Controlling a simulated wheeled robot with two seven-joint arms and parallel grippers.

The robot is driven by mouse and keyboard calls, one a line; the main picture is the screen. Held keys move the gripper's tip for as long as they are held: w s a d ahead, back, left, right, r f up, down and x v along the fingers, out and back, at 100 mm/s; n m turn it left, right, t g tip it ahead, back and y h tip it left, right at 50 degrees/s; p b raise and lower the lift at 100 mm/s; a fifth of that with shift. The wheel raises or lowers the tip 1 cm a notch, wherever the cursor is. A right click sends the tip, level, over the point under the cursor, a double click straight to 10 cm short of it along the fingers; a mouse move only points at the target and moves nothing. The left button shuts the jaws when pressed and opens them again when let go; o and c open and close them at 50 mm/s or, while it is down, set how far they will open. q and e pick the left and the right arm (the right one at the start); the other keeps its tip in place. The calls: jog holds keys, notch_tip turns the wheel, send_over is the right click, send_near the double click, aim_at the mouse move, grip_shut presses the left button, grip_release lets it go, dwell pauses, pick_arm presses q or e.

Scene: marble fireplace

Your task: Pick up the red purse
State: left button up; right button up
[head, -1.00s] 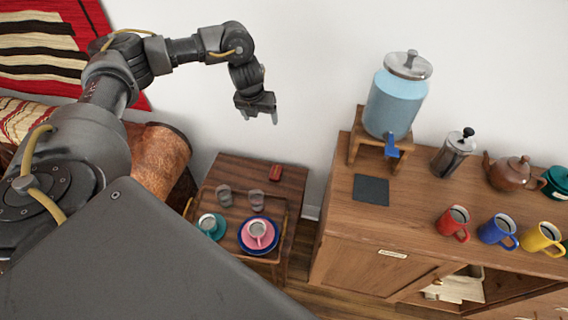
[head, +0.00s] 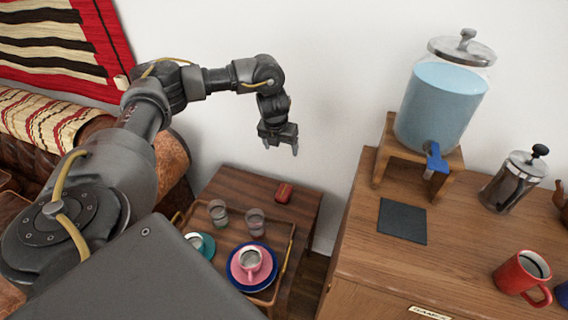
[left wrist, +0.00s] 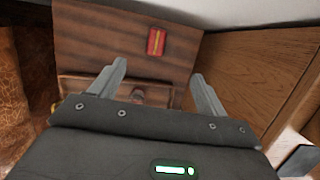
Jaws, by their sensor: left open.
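The small red purse (head: 284,192) lies on the back part of the dark wooden side table (head: 232,187), near the wall. In the left wrist view the purse (left wrist: 156,41) shows as a red rectangle with a yellowish mark down its middle, beyond the fingertips. My left gripper (head: 281,148) is open and empty, held in the air above and behind the purse in the head view. In the left wrist view its two fingers (left wrist: 158,75) are spread apart, with the purse lying ahead between their lines. My right gripper is not in view.
A wooden tray (head: 291,240) on the table holds two glasses (head: 255,221), a teal cup and a pink cup on a blue plate (head: 251,265). A wooden cabinet (head: 350,270) with a water dispenser (head: 440,105) stands right. A leather sofa (head: 172,160) is left.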

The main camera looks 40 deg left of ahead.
pick_arm(q)
notch_tip(320, 180, down, 10)
jog(key=b, duration=1.2)
send_near(284, 191)
jog(key=shift+b+x, duration=0.55)
jog(key=shift+x, duration=1.6)
jog(key=b+x, duration=0.1)
jog(key=x, duration=0.3)
jog(key=shift+f, duration=0.45)
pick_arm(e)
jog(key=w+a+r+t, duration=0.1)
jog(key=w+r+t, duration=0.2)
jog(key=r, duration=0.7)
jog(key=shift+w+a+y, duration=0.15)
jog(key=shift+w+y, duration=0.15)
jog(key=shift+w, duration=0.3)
pick_arm(q)
jog(key=shift+c, duration=0.2)
jog(key=c, duration=1.1)
